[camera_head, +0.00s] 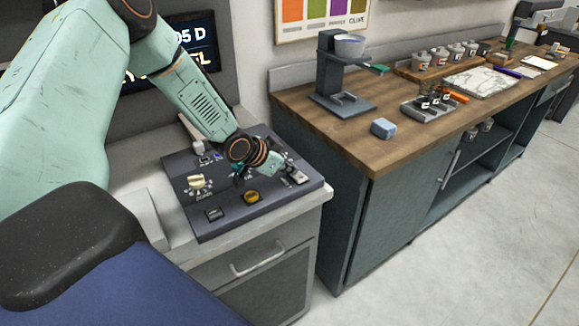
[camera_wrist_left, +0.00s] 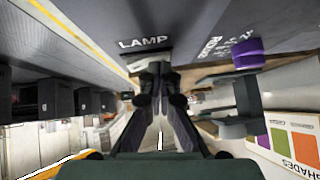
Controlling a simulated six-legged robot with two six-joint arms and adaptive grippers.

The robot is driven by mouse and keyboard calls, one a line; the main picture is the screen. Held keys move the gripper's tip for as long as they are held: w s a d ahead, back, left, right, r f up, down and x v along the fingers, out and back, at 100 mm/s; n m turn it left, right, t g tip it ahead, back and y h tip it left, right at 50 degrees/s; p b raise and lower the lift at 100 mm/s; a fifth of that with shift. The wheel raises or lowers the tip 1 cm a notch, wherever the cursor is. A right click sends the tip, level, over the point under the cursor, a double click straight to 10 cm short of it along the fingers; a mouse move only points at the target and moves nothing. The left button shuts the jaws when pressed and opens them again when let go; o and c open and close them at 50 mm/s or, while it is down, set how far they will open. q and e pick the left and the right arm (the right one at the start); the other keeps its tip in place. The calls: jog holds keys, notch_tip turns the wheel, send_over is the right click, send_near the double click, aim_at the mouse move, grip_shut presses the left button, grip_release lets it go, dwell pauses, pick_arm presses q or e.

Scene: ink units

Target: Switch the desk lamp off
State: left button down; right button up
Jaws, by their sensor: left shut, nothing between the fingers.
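My left gripper (camera_head: 282,169) is low over a dark control panel (camera_head: 228,220) in the head view. In the left wrist view its two dark fingers (camera_wrist_left: 157,76) are shut together with nothing between them. The fingertips are at a small light part (camera_wrist_left: 150,62) just below the white word LAMP on the panel (camera_wrist_left: 190,18). The fingers partly hide this part, so its position and any contact cannot be told. A light switch-like part (camera_head: 299,177) shows near the panel's right edge in the head view. I cannot pick out the desk lamp for sure. My right gripper is not in view.
A yellow knob (camera_head: 251,196), a black button (camera_head: 213,213) and a cream lever (camera_head: 197,182) sit on the panel. A purple knob (camera_wrist_left: 248,53) is right of the fingers in the wrist view.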

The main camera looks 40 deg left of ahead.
pick_arm(q)
jog(key=shift+s+d+r+p, duration=0.15)
jog(key=shift+s+d+p, duration=0.1)
jog(key=shift+d+p, duration=0.3)
jog(key=shift+d, duration=0.15)
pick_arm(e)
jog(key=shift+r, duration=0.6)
pick_arm(q)
jog(key=shift+r, duration=0.1)
